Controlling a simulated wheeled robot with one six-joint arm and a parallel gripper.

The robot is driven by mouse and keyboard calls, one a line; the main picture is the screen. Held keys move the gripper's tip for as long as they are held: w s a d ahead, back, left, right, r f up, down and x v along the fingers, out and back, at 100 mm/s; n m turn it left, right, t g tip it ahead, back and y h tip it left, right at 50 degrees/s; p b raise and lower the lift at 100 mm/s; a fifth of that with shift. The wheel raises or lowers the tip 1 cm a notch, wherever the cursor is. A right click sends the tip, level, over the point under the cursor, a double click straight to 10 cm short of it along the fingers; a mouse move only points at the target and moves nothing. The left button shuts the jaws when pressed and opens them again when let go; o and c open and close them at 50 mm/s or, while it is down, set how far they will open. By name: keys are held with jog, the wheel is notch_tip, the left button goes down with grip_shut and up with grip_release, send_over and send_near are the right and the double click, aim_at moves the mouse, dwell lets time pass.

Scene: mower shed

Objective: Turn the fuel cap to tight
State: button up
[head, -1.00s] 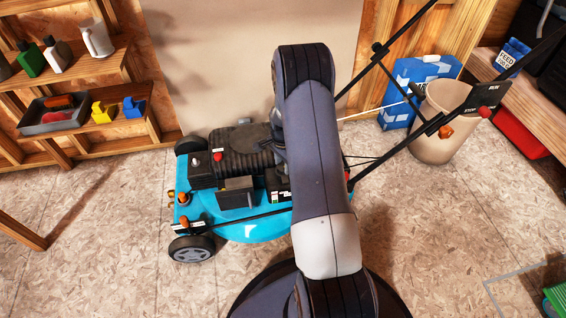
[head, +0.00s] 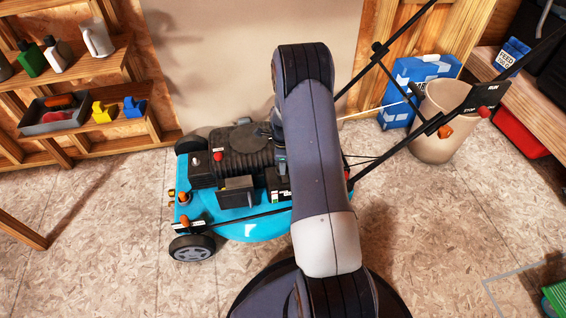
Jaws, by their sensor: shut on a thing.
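The turquoise mower (head: 262,229) stands on the floor, its black engine (head: 240,150) on top. My arm comes down over the mower's right part. A dark part of my gripper (head: 264,132) shows at the left edge of my arm, over the back right of the engine. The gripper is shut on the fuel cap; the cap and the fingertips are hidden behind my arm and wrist. How far the cap is turned cannot be seen.
The mower's handle bars (head: 392,148) slant up to the right, with a control panel (head: 487,95). A beige bin (head: 445,140) and a blue-white box (head: 396,116) stand behind them. Shelves (head: 105,145) stand at the left.

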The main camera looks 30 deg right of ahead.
dwell(0.4)
jog(key=o, duration=1)
notch_tip(320, 180, up, 11)
jog(key=p, duration=0.3)
jog(key=shift+f, duration=0.15)
notch_tip(320, 180, down, 11)
jog(key=b, duration=0.3)
